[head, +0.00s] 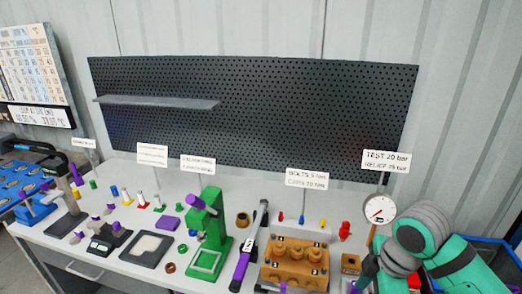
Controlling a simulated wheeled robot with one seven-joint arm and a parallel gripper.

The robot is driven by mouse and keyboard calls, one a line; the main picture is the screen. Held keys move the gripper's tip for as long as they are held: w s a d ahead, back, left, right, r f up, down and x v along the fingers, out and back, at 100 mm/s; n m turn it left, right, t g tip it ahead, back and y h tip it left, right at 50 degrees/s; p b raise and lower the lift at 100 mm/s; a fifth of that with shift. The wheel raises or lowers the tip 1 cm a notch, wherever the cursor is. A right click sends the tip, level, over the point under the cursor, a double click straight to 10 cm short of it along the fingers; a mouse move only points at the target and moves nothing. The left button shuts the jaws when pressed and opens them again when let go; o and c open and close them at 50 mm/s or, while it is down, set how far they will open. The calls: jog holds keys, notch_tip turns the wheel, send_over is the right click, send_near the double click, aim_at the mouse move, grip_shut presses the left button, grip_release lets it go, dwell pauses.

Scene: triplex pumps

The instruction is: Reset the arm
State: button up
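My arm shows at the lower right of the head view as green and grey links, in front of the right end of the workbench (118,263). The arm covers part of the bench there. I cannot make out my gripper or its fingertips, so I cannot see whether it holds anything.
An orange-brown pump block (296,268) sits on the bench near the arm, with a round gauge (379,208) behind. A torque wrench (250,245), a green press (208,235) and several small parts stand further left. A black pegboard (250,115) rises behind. A blue crate (503,257) is at the right.

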jog(key=w+a+r+m+t+y, duration=0.1)
jog(key=w+a+m+t+y, duration=0.25)
jog(key=a, duration=0.55)
jog(key=w+a+r+m+t+y, duration=0.15)
jog(key=w+a+t, duration=0.25)
jog(key=w+a, duration=0.45)
jog(key=w+a+r+m+t+y, duration=0.1)
jog(key=w+a+t+y, duration=0.3)
jog(key=a, duration=0.7)
jog(key=s+f+m+t+h, duration=0.4)
jog(key=s+f+m+h, duration=0.75)
jog(key=s+f, duration=0.7)
jog(key=s+d+f+n+g, duration=0.1)
jog(key=s+d, duration=0.1)
jog(key=s, duration=1)
jog(key=s+d+f+n+y, duration=0.1)
jog(key=s+d+f, duration=0.1)
jog(key=s, duration=1)
jog(key=shift+s+d+f+g, duration=0.15)
jog(key=shift+d+f+g, duration=0.2)
jog(key=shift+d, duration=0.15)
